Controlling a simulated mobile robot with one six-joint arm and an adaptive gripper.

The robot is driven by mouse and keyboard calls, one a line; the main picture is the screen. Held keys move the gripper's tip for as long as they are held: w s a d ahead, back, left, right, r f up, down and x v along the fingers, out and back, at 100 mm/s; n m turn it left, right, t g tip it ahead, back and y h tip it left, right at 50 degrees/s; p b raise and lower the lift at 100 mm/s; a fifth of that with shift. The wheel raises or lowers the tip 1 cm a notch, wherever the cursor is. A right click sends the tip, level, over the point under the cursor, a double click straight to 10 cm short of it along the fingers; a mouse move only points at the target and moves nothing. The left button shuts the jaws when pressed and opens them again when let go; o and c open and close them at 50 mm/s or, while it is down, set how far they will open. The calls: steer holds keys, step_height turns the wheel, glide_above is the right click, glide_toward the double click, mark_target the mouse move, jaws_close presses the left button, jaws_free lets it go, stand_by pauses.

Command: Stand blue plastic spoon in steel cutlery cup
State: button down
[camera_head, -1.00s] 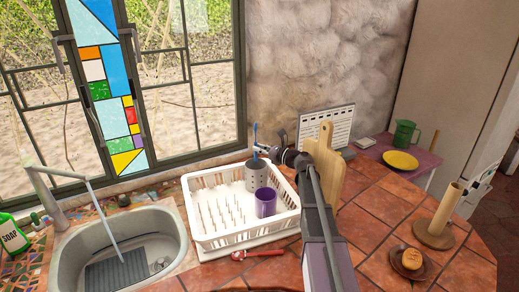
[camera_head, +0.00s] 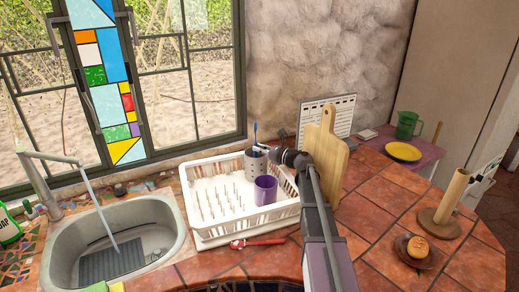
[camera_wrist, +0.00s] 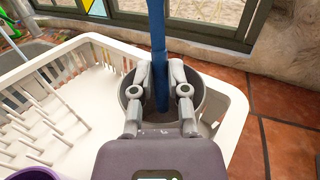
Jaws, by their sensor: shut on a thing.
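The blue plastic spoon (camera_head: 254,131) stands about upright, its upper part showing above my gripper (camera_head: 260,149). In the wrist view, my gripper (camera_wrist: 160,85) is shut on the spoon (camera_wrist: 157,35), with one finger on each side. The steel cutlery cup (camera_head: 256,169) stands in the dish rack, directly below my gripper. Its round rim also shows in the wrist view (camera_wrist: 219,98), around the fingertips and the spoon's lower part. The spoon's lower end goes down into the cup's opening. Whether it touches the bottom is hidden.
The white dish rack (camera_head: 222,231) also holds a purple cup (camera_head: 265,190) beside the cutlery cup. A cutting board (camera_head: 326,157) stands right of my gripper. A red utensil (camera_head: 262,241) lies in front of the rack. The sink (camera_head: 170,225) is at left.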

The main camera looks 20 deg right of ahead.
steer(key=shift+f+b, duration=0.55)
steer(key=shift+f, duration=0.2)
steer(key=c, duration=0.5)
jaws_free()
steer(key=shift+c, duration=0.2)
steer(key=shift+r, duration=0.15)
